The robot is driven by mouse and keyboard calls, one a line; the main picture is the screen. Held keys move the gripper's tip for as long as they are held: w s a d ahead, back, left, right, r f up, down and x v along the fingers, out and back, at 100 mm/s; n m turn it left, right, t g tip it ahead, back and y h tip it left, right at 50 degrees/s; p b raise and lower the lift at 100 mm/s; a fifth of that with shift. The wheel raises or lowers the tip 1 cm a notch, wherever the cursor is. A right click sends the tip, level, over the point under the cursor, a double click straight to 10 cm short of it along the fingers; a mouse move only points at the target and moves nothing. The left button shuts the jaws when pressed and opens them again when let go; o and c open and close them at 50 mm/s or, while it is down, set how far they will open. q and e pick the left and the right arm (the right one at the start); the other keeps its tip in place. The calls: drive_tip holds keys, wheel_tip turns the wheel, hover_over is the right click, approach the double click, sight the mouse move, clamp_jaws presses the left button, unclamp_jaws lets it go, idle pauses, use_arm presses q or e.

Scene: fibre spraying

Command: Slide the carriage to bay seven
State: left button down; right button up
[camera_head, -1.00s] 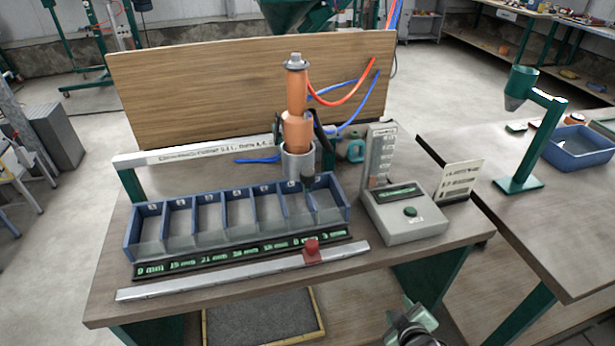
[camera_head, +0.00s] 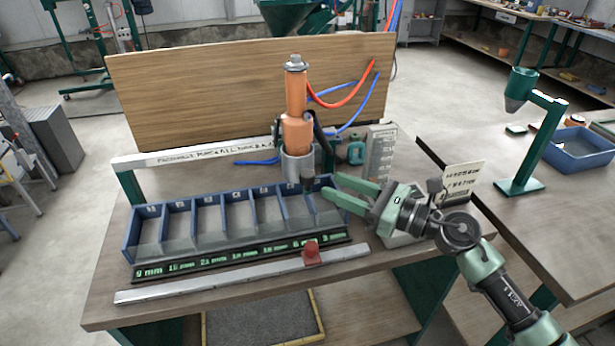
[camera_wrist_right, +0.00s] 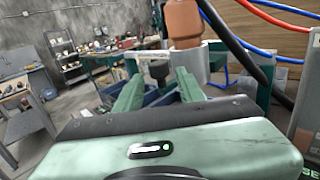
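The carriage is a grey holder (camera_head: 297,165) on the overhead rail (camera_head: 215,152), with an orange cylinder (camera_head: 296,130) upright in it. A dark knob (camera_head: 307,182) hangs at its front right, over the right part of the blue bay row (camera_head: 127,240); I cannot tell exactly which bay. My right gripper (camera_head: 329,185) is open and empty, its fingertips just right of the knob. In the right wrist view the knob (camera_wrist_right: 158,70) shows between and beyond the open fingers (camera_wrist_right: 157,88), the holder (camera_wrist_right: 191,63) just right of them. My left gripper is not in view.
A red block (camera_head: 311,253) sits on a metal strip (camera_head: 240,277) in front of the bays. A wooden board (camera_head: 230,90) and red and blue hoses stand behind the rail.

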sight(314, 179)
drive_tip(key=shift+a+f, duration=0.1)
drive_tip(key=shift+a, duration=0.05)
drive_tip(key=p+x, duration=0.2)
drive_tip(key=x, duration=0.4)
drive_tip(key=shift+a+p, duration=0.15)
drive_tip(key=shift+p, duration=0.15)
drive_tip(key=shift+w+a+f, duration=0.1)
drive_tip(key=shift+w+a, duration=0.25)
drive_tip(key=shift+a, duration=0.2)
clamp_jaws()
idle(0.6)
